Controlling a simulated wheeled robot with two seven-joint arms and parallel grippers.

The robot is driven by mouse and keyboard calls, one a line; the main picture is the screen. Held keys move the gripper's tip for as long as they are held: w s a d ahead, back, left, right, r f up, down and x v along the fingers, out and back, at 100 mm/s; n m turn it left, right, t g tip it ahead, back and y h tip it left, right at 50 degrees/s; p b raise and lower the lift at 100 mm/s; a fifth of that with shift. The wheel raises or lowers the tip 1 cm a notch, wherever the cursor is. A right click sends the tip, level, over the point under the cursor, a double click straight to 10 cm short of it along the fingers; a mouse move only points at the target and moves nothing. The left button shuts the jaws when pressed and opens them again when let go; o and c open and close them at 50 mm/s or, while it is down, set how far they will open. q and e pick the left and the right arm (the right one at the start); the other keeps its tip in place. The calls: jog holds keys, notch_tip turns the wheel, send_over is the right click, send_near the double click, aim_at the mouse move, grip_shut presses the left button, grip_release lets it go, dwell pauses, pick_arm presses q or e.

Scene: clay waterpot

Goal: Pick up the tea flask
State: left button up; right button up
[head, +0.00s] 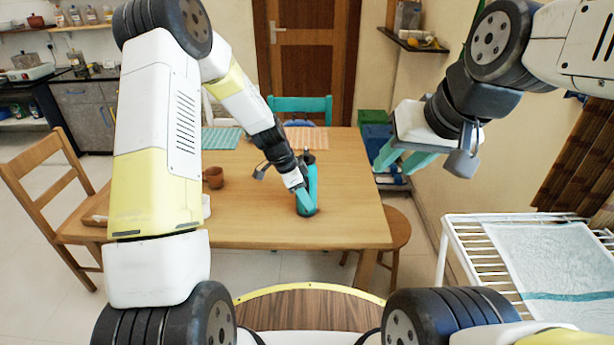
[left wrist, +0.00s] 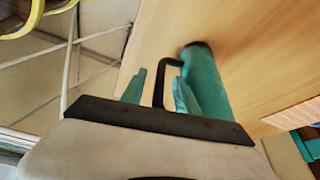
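The tea flask (head: 312,182) is teal with a dark top and stands upright on the wooden table (head: 250,228), near its middle. My left gripper (head: 302,197) is down beside the flask and partly overlaps it in the head view. In the left wrist view the flask (left wrist: 207,78) shows its black handle (left wrist: 160,80) between the spread teal fingers of my left gripper (left wrist: 160,94). Gaps show at the handle, so the gripper looks open around it. My right gripper (head: 402,160) is open and empty, in the air right of the table.
A brown clay cup (head: 213,177) stands on the table left of the flask. Teal and pinkish placemats (head: 221,140) lie at the far side. A wooden chair (head: 45,185) is at the left, a stool (head: 397,228) at the right. A white rack (head: 470,262) stands front right.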

pick_arm(q)
grip_shut()
jog(key=shift+r, duration=0.1)
dwell(1.1)
